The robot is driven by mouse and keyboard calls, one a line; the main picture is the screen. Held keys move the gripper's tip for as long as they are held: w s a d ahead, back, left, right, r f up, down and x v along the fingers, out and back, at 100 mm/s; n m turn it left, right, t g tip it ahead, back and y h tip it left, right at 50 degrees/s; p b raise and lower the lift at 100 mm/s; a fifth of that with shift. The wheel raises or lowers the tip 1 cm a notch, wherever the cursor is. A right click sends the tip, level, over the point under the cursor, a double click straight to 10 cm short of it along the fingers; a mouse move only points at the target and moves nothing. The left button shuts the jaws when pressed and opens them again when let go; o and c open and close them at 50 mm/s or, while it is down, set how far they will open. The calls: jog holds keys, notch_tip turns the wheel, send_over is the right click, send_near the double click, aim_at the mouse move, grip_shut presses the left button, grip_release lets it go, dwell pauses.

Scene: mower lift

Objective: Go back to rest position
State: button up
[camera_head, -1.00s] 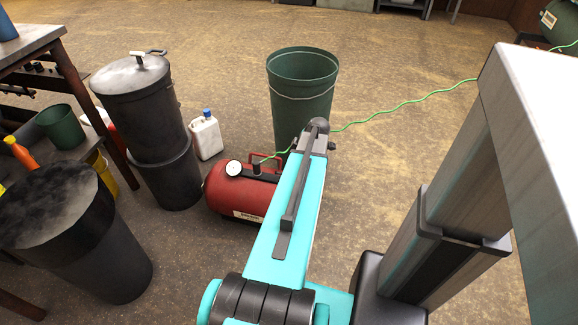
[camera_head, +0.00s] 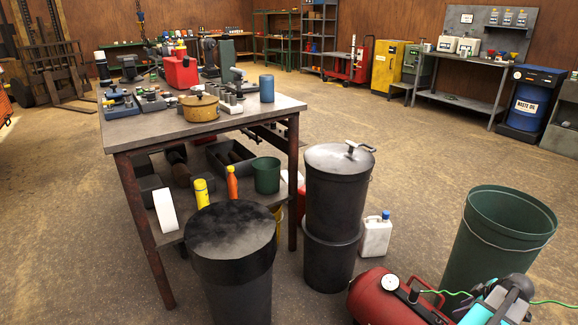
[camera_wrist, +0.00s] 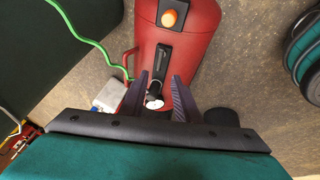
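My gripper (camera_wrist: 160,77) shows in the wrist view with its two dark fingers apart and nothing held between them. Beyond the fingers, below, is the red air compressor (camera_wrist: 177,45) with an orange knob on top. In the head view the compressor (camera_head: 388,300) lies at the bottom right, cut by the frame edge. Part of my teal arm shows at the bottom right corner beside it; the fingers are hidden there.
A green bin (camera_head: 500,240) stands behind the compressor, with a green hose nearby. Stacked black drums (camera_head: 332,225), a white jug (camera_head: 377,236) and another black drum (camera_head: 232,265) stand beside the cluttered workbench (camera_head: 215,118). Open floor lies behind.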

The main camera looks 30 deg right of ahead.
jog(key=w+a+f+n+y+p, duration=0.1)
jog(key=w+a+n+p, duration=0.1)
jog(key=w+a, duration=0.65)
jog(key=w+a+f+n+y+p, duration=0.15)
jog(key=w+a, duration=0.35)
jog(key=w, duration=0.6)
jog(key=w+a+f+n+g+y+p, duration=0.1)
jog(key=w+a+f+n+p, duration=0.3)
jog(key=a, duration=0.6)
jog(key=w+a+g+y+p, duration=0.1)
jog(key=w+a+g+y, duration=0.1)
jog(key=w+a, duration=0.65)
jog(key=s+a+f+n+g+p, duration=0.1)
jog(key=s+a+g+p, duration=0.2)
jog(key=a, duration=0.9)
jog(key=s+a+f+n+g+p, duration=0.15)
jog(key=s+a, duration=0.25)
jog(key=a, duration=0.8)
jog(key=s+a+m+g+h+p, duration=0.1)
jog(key=s+a+m+h+p, duration=0.1)
jog(key=s+m, duration=0.3)
jog(key=s+a+f+m+g+h+p, duration=0.1)
jog(key=s+a+m, duration=0.4)
jog(key=s, duration=0.4)
jog(key=shift+s+m+h+p, duration=0.3)
jog(key=shift+m+h+p, duration=0.1)
jog(key=shift+m, duration=0.3)
